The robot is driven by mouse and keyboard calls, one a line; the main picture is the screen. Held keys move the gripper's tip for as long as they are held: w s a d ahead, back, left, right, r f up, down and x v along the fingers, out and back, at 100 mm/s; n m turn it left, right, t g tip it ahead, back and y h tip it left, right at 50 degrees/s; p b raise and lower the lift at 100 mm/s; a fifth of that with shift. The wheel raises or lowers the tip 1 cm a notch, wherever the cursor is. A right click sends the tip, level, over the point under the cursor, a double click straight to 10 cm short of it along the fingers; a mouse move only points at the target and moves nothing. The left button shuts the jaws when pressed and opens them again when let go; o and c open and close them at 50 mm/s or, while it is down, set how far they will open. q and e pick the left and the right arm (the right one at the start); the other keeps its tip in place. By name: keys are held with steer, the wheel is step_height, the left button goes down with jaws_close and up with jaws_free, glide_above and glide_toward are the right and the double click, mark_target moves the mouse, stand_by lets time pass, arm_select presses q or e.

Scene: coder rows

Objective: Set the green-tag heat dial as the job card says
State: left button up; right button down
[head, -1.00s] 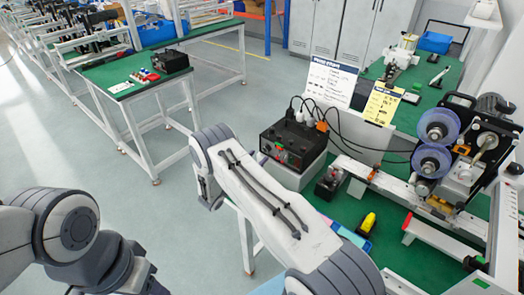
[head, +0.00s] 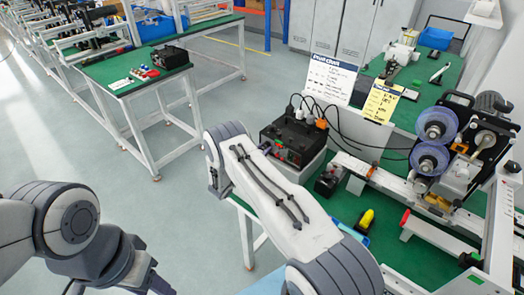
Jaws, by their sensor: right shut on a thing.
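A dark control box (head: 297,135) with small green and red marks on its front stands on a pale block left of the bench machine. A smaller dark unit (head: 328,180) with a red part sits to its lower right. I cannot make out which dial has the green tag, or its setting. A yellow card (head: 382,103) and a larger white card (head: 331,80) stand behind; their small writing is unreadable. My right arm reaches up in front of the control box. Its link hides my right gripper's fingers and what they are shut on.
The machine with two blue-violet rollers (head: 430,158) fills the right of the green bench. A yellow-and-black tool (head: 366,220) lies on the green top (head: 385,245). Dark cables arch behind the control box. Another green table (head: 125,77) stands at left, with open floor between.

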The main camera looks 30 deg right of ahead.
steer(key=shift+f+m+b, duration=0.25)
steer(key=shift+m+b, duration=0.75)
steer(key=shift+b, duration=0.25)
steer(key=shift+d+m+g+h+b, duration=0.1)
steer(key=shift+m+g+h+b, duration=0.2)
steer(key=shift+m+b, duration=8.15)
steer(key=shift+m+g+h+b, duration=0.3)
steer(key=shift+m+b, duration=3.75)
steer(key=shift+b, duration=8.8)
steer(key=shift+r, duration=0.1)
steer(key=c, duration=0.5)
jaws_free()
steer(key=shift+c, duration=0.2)
